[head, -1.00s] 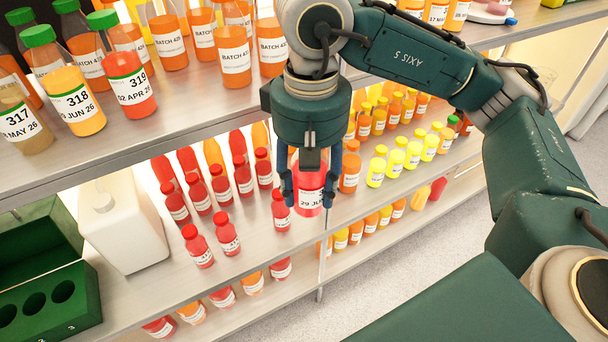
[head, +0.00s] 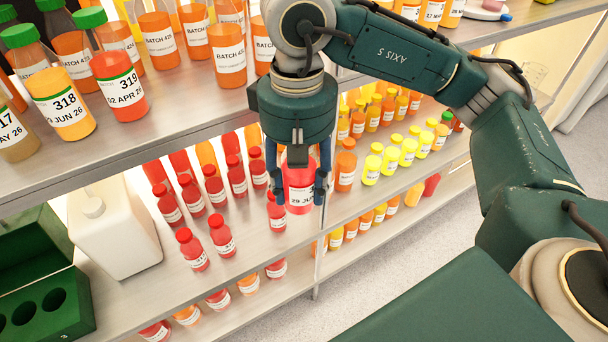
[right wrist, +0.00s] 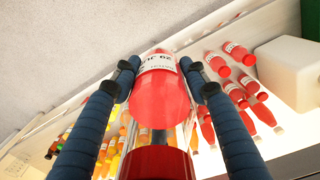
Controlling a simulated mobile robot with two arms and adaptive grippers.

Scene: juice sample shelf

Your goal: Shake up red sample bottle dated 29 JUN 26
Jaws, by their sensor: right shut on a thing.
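The red sample bottle (head: 300,188) has a white label on which "29 JUN" can be read; the rest of the date is hidden. My right gripper (head: 301,192) is shut on it, with one dark blue finger on each side, and holds it in front of the lower shelves. In the right wrist view the red bottle (right wrist: 160,88) sits between the two fingers (right wrist: 163,75), its label at the far end. My left gripper is not in view.
Several small red bottles (head: 222,235) stand on the middle shelf, close behind and left of the held bottle. Yellow and orange bottles (head: 389,160) stand to the right. Large bottles (head: 121,85) line the upper shelf (head: 180,105). A white canister (head: 112,230) and green box (head: 45,300) are at left. Free floor (head: 400,240) lies in front.

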